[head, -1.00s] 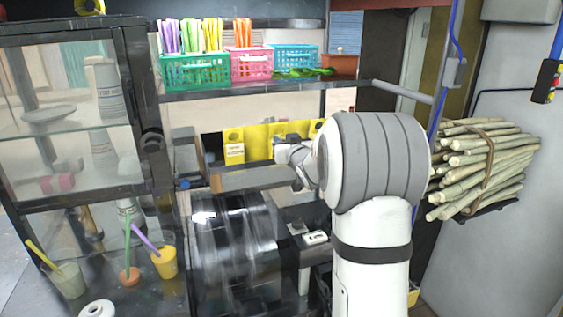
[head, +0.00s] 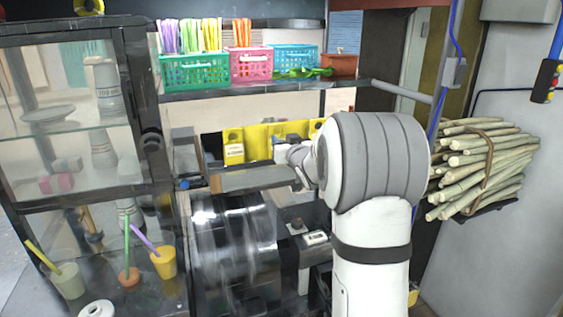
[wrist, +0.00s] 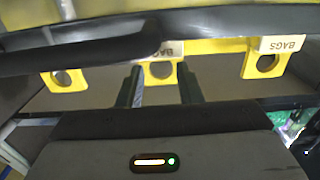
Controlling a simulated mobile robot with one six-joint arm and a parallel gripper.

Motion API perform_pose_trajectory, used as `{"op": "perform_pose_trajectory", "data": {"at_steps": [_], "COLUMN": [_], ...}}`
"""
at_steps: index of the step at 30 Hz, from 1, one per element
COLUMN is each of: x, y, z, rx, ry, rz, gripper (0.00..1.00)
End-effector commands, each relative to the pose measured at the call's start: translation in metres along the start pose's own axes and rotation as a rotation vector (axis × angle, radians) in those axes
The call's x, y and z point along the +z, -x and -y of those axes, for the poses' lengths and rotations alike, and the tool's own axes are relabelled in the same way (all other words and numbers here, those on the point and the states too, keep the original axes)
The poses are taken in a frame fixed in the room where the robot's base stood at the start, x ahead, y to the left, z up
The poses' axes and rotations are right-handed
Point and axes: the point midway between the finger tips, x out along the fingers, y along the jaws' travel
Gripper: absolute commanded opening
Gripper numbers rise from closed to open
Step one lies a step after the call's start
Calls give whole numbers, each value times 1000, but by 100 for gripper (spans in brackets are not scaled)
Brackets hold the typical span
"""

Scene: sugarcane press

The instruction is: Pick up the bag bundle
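Yellow pieces with round holes and white "BAGS" labels show in the wrist view. I take these for the bag bundles. The middle bag bundle (wrist: 160,72) shows between my finger tips. One stands to its left (wrist: 64,80) and one to its right (wrist: 262,62). In the head view the yellow row (head: 258,140) lies behind the press, under the shelf. My gripper (wrist: 160,84) is open, one finger on each side of the middle piece. I cannot tell whether they touch it. In the head view my arm hides the right end of the row.
A dark bar (wrist: 80,52) crosses above the fingers in the wrist view. A shelf (head: 240,90) with coloured baskets hangs above the row. A dark shiny drum (head: 235,250) stands below. A glass cabinet (head: 75,150) is at left and bundled canes (head: 485,160) are at right.

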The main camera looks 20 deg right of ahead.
Motion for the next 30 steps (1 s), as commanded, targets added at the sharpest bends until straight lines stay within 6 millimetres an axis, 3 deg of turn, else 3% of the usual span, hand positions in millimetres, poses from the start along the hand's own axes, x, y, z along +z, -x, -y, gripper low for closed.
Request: {"op": "perform_pose_trajectory", "data": {"at_steps": [18,26,30], "x": [0,0,1], "y": [0,1,13], "z": [1,1,1], "rx": [-1,-1,-1], "ry": [0,0,1], "rz": [0,0,-1], "gripper": [82,82,82]}}
